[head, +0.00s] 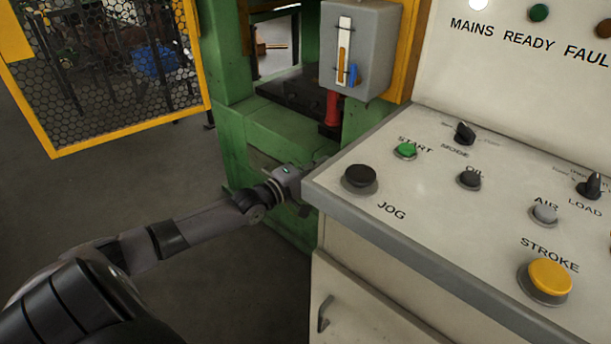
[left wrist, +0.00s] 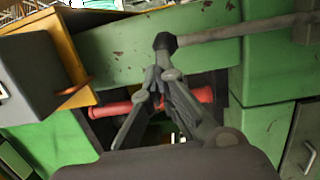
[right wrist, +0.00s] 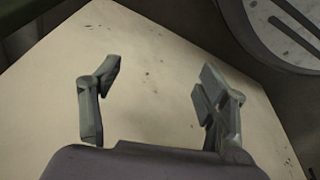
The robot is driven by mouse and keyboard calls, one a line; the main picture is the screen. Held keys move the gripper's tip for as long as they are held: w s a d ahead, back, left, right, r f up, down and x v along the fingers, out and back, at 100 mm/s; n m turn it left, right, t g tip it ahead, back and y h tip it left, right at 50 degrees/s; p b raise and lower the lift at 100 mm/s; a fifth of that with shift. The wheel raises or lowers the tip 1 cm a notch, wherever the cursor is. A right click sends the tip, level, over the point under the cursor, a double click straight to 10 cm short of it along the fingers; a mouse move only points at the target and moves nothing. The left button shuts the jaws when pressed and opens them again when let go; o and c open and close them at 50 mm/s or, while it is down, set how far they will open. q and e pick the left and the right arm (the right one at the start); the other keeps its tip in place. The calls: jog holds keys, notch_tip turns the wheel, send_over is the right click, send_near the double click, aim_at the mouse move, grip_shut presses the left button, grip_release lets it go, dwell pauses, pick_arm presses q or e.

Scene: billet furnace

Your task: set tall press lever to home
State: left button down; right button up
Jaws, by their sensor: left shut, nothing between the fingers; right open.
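A grey rod with a dark knob (left wrist: 166,42), which looks like the press lever, crosses the upper part of the left wrist view from the right. My left gripper (left wrist: 165,80) is shut and empty, with its fingertips just below the knob in the picture. I cannot tell whether they touch it. In the head view my left gripper (head: 296,188) is low beside the green press (head: 270,135), partly hidden by the console edge; the lever is not clear there. My right gripper (right wrist: 158,80) is open and empty over a beige surface (right wrist: 150,40).
The console (head: 400,185) with buttons and knobs fills the right of the head view. A grey box (head: 358,50) with a slot hangs on the press above a red cylinder (head: 332,107). A yellow mesh guard (head: 125,95) stands at the left. Open floor lies between.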

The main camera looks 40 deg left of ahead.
pick_arm(q)
jog(key=shift+v, duration=2.9)
jog(key=shift+f, duration=0.2)
